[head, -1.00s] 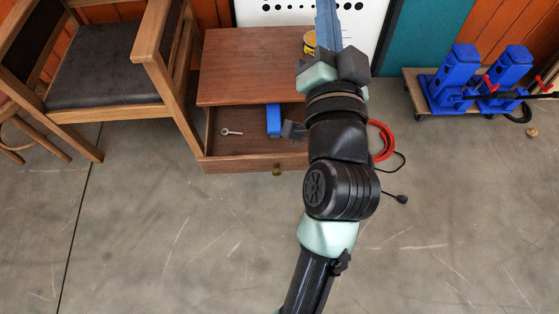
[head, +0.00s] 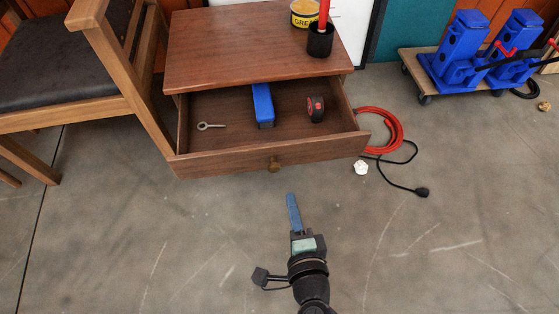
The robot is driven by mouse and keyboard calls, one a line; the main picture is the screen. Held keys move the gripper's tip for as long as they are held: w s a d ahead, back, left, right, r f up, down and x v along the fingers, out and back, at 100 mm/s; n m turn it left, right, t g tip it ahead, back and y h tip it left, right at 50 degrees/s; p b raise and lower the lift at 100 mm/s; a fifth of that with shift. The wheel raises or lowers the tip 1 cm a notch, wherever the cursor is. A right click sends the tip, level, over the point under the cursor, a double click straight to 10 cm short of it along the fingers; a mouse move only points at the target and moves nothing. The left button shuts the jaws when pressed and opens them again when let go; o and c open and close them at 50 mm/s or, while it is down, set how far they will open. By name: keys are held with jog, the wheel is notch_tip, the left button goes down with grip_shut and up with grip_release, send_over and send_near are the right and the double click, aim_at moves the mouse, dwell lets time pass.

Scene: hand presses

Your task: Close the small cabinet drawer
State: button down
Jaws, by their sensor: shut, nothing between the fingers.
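The small wooden cabinet (head: 230,45) stands against the back wall. Its drawer (head: 210,164) is pulled out toward me, with a round brass knob (head: 273,163) in the middle of its front. Inside the drawer lie a metal eye bolt or key (head: 211,126), a blue block-like item (head: 263,104) and a small black and red item (head: 316,108). My gripper (head: 292,204) is in front of the drawer, below and a little right of the knob in the picture. Its blue fingers are together with nothing between them, apart from the drawer front.
A wooden armchair (head: 112,107) stands close at the cabinet's left. A grease tin (head: 303,14) and a black cup (head: 320,42) are on top. A red coiled cable (head: 384,130) lies at right. Blue presses (head: 458,52) stand farther right. The front floor is clear.

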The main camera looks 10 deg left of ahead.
jog(key=b, duration=0.3)
send_near(279, 149)
jog(key=x, duration=0.5)
jog(key=shift+w+f, duration=0.15)
jog(key=shift+f, duration=0.1)
jog(key=shift+w+a, duration=0.2)
jog(key=shift+w, duration=0.3)
